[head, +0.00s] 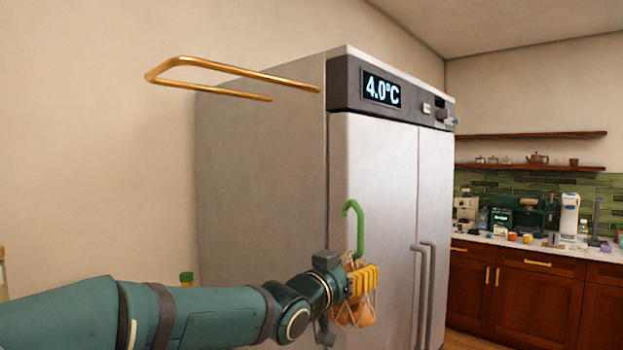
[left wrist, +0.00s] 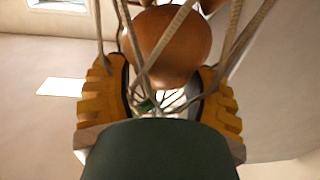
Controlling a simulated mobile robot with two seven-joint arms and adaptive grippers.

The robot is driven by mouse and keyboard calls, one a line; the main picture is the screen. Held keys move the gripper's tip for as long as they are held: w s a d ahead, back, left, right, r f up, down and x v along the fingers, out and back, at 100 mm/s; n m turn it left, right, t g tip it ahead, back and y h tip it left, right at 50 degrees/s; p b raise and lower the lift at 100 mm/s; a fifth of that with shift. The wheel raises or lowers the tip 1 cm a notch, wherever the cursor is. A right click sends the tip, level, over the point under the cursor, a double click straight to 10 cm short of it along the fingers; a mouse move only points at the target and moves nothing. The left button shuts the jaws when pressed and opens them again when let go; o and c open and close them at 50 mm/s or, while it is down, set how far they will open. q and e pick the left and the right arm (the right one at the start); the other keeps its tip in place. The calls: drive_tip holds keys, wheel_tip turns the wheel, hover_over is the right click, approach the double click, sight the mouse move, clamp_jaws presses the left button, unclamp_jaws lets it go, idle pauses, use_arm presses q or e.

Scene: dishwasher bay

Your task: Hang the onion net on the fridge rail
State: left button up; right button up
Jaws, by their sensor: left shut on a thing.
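The onion net (head: 351,316) hangs in my left gripper (head: 360,284) in front of the fridge (head: 262,175). A green hook (head: 357,226) stands up above the gripper, its curved end at the top left. In the left wrist view an onion (left wrist: 170,46) and pale net cords show between the yellow fingers of my left gripper (left wrist: 158,100). The fingers are shut on the net's cords. The brass fridge rail (head: 222,69) juts out from the upper side of the fridge, higher than the hook and to its left. The hook and rail are apart. My right gripper is not in view.
Two long fridge door handles (head: 420,290) are right of the gripper. A counter (head: 540,250) with several small appliances stands at the far right, below two wooden shelves (head: 530,135). The space between hook and rail looks clear.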

sight(358, 206)
use_arm(q)
drive_tip(key=s+r, duration=0.1)
drive_tip(key=r, duration=0.3)
drive_tip(key=s+r, duration=0.2)
drive_tip(key=r, duration=0.2)
drive_tip(key=s+r, duration=0.1)
drive_tip(key=r, duration=0.4)
drive_tip(key=shift+s+d, duration=0.2)
drive_tip(key=shift+d, duration=0.1)
drive_tip(key=s+a+r+n+t+y+b, duration=0.1)
drive_tip(key=s+a+r+n+y, duration=0.1)
drive_tip(key=s+a+r, duration=0.45)
drive_tip(key=s+a+r+n+t+y, duration=0.1)
drive_tip(key=s+r+y, duration=0.2)
drive_tip(key=r, duration=0.7)
drive_tip(key=w+a+f+p, duration=0.4)
drive_tip(key=w+a+p, duration=0.3)
drive_tip(key=a, duration=0.5)
drive_tip(key=shift+w+a+f, duration=0.15)
drive_tip(key=shift+w, duration=1.2)
